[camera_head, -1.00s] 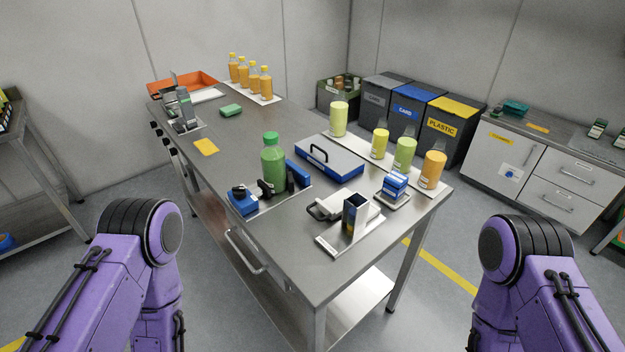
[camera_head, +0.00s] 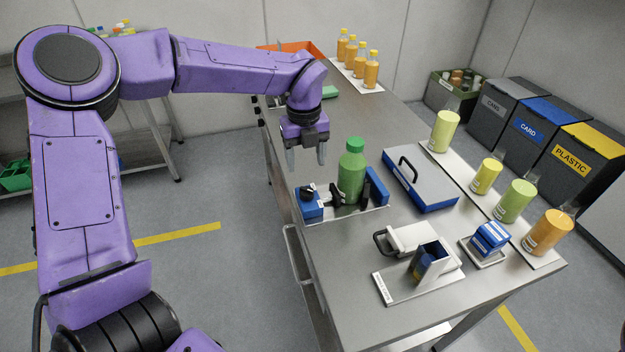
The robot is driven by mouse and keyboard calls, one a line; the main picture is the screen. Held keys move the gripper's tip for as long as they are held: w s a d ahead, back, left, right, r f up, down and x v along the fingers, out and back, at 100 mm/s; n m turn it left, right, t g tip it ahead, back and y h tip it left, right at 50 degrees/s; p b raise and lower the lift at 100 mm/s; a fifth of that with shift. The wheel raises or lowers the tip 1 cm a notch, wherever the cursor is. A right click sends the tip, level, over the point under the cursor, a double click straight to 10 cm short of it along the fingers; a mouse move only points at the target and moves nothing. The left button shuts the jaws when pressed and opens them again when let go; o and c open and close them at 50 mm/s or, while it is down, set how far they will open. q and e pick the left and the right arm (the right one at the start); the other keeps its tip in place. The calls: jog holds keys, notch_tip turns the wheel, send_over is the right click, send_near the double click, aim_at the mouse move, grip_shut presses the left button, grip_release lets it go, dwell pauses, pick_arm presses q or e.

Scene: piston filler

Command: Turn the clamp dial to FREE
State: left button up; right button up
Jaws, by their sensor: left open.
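A green bottle (camera_head: 351,173) stands upright in a clamp fixture on the steel table. The clamp has a blue block (camera_head: 311,211) left of the bottle and a blue jaw (camera_head: 376,187) right of it. A black knob (camera_head: 308,192), apparently the clamp dial, sits on top of the left block. Its markings are too small to read. My left gripper (camera_head: 306,165) points down with its fingers apart and empty. It is above the table's left edge, a little behind and above the knob, not touching it. My right gripper is out of view.
A blue-grey case (camera_head: 420,180) lies right of the clamp. Yellow, green and orange cylinders line the right edge. Orange bottles (camera_head: 371,70) stand at the back.

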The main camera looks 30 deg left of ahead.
aim_at(307, 191)
pick_arm(q)
jog(key=f, duration=0.3)
jog(key=f+p, duration=0.1)
jog(key=f, duration=0.5)
jog(key=shift+w+p, duration=0.3)
jog(key=shift+p, duration=0.05)
jog(key=shift+s+f, duration=0.2)
jog(key=shift+f, duration=0.3)
jog(key=c, duration=1)
